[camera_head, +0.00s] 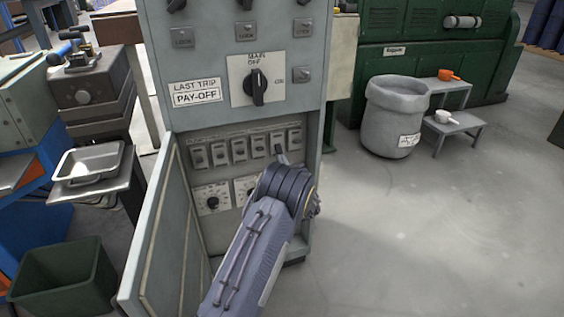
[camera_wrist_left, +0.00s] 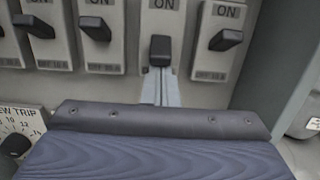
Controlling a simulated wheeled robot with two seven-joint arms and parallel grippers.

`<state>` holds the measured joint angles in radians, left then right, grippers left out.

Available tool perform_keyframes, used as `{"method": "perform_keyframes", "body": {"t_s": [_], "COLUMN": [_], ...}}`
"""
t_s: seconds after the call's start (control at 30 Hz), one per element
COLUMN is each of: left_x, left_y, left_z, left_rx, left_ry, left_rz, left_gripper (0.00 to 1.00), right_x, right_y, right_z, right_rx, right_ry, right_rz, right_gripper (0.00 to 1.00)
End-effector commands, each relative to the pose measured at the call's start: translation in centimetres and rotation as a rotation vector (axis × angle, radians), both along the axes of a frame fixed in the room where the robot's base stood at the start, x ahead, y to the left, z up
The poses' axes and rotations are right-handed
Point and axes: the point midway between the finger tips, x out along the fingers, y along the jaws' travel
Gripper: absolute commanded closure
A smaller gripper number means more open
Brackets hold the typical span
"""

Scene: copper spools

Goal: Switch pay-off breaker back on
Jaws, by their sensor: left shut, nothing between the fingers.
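A grey cabinet has a row of small breakers (camera_head: 238,149) in its open lower bay. A sign (camera_head: 197,92) above reads "LAST TRIP PAY-OFF". My left gripper (camera_head: 281,156) is shut and empty, its tips just below the second breaker from the right. In the left wrist view, the closed fingers (camera_wrist_left: 161,92) point up under that breaker's black toggle (camera_wrist_left: 160,49). Whether they touch it I cannot tell. The toggle sits lower on its plate than the toggle to its right (camera_wrist_left: 225,40). Which breaker is the pay-off one I cannot read. My right gripper is out of view.
The cabinet door (camera_head: 165,235) hangs open at the left. A rotary main switch (camera_head: 254,86) is above the bay. Dials (camera_head: 212,199) lie below the breakers, partly hidden by my left arm. A grey bin (camera_head: 392,120) stands to the right; the floor in front is clear.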

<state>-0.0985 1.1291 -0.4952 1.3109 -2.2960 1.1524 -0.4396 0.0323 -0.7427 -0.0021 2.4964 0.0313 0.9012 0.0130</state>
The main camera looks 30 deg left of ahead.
Motion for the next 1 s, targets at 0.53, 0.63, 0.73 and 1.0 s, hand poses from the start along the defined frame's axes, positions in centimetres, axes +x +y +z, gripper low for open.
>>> {"method": "perform_keyframes", "body": {"t_s": [0.53, 0.63, 0.73, 1.0], "left_x": [-0.2, -0.2, -0.3, -0.4], "left_y": [-0.2, -0.2, -0.3, -0.5], "left_z": [0.5, 0.6, 0.6, 1.4], "left_rx": [-0.059, -0.071, -0.085, -0.148], "left_ry": [0.049, 0.06, 0.071, 0.125], "left_rz": [0.0, 0.0, 0.0, -0.001], "left_gripper": [1.0, 1.0, 1.0, 1.0], "right_x": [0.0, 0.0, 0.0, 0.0], "right_y": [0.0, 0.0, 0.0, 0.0], "right_z": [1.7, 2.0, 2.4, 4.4], "right_rx": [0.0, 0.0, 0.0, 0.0], "right_ry": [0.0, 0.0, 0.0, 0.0], "right_rz": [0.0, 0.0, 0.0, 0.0], "right_gripper": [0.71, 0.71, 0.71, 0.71]}}
